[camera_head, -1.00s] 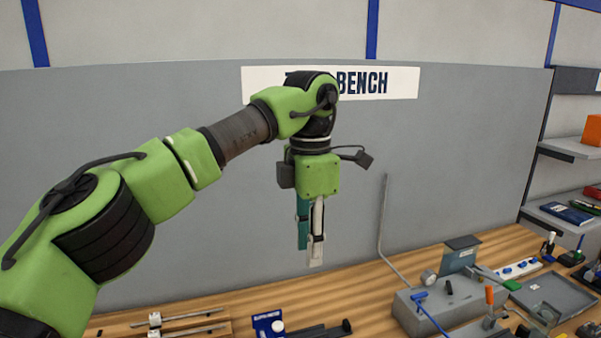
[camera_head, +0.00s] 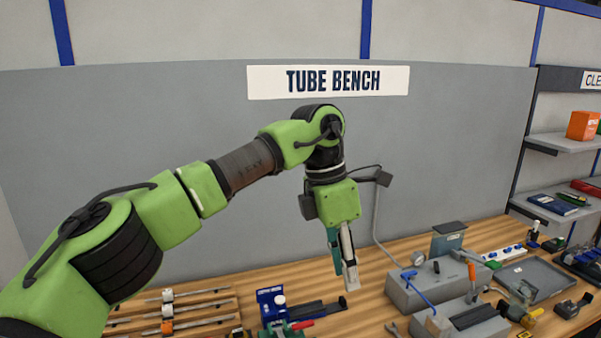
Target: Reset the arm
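My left arm comes in from the left, and its gripper (camera_head: 345,277) hangs in front of the grey wall panel, tilted slightly, with its fingers pointing down over the wooden bench (camera_head: 385,305). One finger-like part is teal and the other pale grey. They overlap from this side, so the gap between them cannot be judged. No separate object can be made out in the gripper. My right gripper is not in view.
A rack with rods (camera_head: 185,308) lies at the bench's left. A blue block (camera_head: 270,300) and a dark rail stand near the gripper. A grey fixture (camera_head: 425,285) and a grey tray (camera_head: 535,275) are to the right. Shelves (camera_head: 560,142) stand at far right.

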